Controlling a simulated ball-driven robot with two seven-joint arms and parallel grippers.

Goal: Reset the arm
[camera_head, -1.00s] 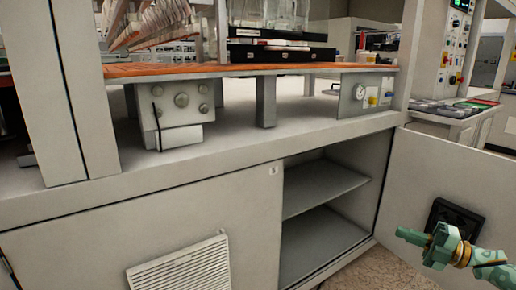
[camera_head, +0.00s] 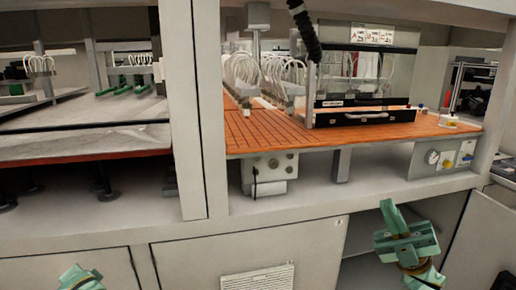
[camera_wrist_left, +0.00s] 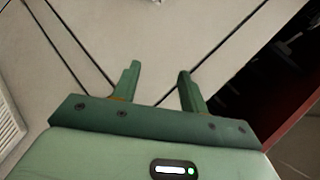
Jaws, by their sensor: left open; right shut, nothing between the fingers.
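My right gripper (camera_head: 389,214) is green and shows at the lower right of the head view, in front of the open cabinet bay. It is shut with nothing in it, fingers pointing up. My left arm shows only as a green piece at the bottom left edge of the head view; its fingertips are not clear there. In the left wrist view my left gripper (camera_wrist_left: 157,75) is open and empty, its two fingers apart. It faces pale cabinet panels with dark seams and touches nothing that I can see.
The open cabinet bay (camera_head: 372,266) and its swung-out door (camera_head: 482,240) are at the lower right. An orange slatted worktop (camera_head: 285,135) carries a glass-fronted box (camera_head: 365,75). A pressure gauge panel (camera_head: 447,159) sits under it. A pale upright post (camera_head: 196,110) stands left of centre.

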